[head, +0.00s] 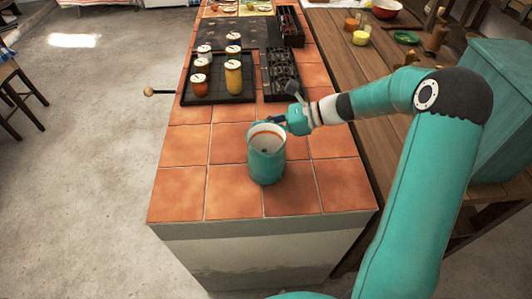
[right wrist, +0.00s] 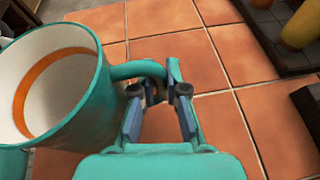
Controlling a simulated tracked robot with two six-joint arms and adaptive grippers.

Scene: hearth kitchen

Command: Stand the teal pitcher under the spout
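The teal pitcher (head: 266,163) stands upright on the tiled counter near its front end. It has a pale inside with an orange band below the rim. In the right wrist view the pitcher (right wrist: 84,118) fills the left side, its handle reaching right. My right gripper (head: 284,121) is at the handle, on the pitcher's far right side. In the right wrist view, the fingers of my right gripper (right wrist: 158,95) stand apart on either side of the handle's outer part, with a gap that looks wider than the handle. My left gripper is out of view. I see no clear spout.
A black tray (head: 217,98) with several jars stands farther back on the counter, beside a black compartment rack (head: 268,84). A wooden table (head: 350,90) with bowls and cups runs along the right. The front tiles are clear.

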